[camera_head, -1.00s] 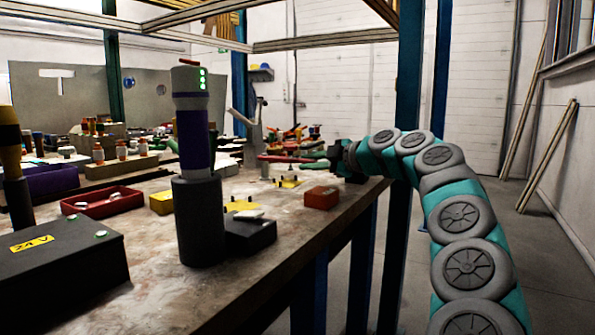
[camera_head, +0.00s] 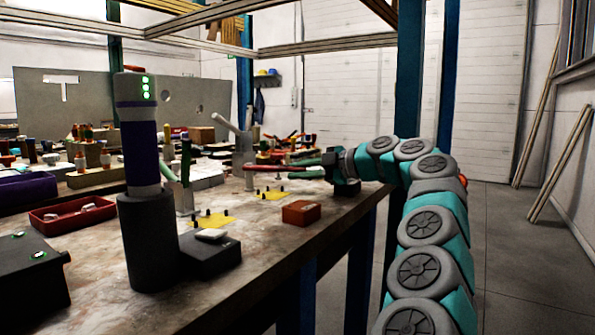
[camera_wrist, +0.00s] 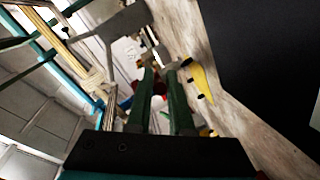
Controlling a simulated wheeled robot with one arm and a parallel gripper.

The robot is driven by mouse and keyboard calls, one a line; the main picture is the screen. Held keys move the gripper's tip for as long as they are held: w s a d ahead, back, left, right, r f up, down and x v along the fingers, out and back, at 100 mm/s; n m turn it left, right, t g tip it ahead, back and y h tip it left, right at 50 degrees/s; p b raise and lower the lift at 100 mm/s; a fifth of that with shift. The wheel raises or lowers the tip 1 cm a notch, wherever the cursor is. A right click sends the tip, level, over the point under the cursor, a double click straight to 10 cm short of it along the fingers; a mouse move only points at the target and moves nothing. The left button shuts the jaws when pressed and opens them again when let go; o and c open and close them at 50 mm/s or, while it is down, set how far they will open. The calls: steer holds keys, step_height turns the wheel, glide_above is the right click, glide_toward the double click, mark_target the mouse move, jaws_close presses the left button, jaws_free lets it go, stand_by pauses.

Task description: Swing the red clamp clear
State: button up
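A red bar (camera_head: 265,168), which looks like the red clamp's handle, lies level above the far right part of the bench in the head view. A small patch of red (camera_wrist: 160,88) also shows between the fingers in the wrist view. My gripper (camera_head: 298,168) reaches in from the right, its green fingers at the bar's right end. In the wrist view my gripper (camera_wrist: 160,66) has its two dark green fingers apart with a gap between them. I cannot tell whether either finger touches the bar. The clamp's base is mostly hidden.
A clamp with a green handle (camera_head: 186,158) and a grey post with a raised lever (camera_head: 243,150) stand nearby. Yellow plates with dark pegs (camera_head: 213,219), an orange-red box (camera_head: 301,212) and a tall purple-banded cylinder (camera_head: 138,150) stand on the bench (camera_head: 270,262). Floor is clear at right.

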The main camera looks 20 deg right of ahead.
steer(key=o, duration=0.4)
steer(key=shift+b+v, duration=0.3)
steer(key=shift+v, duration=3.55)
steer(key=shift+c, duration=0.2)
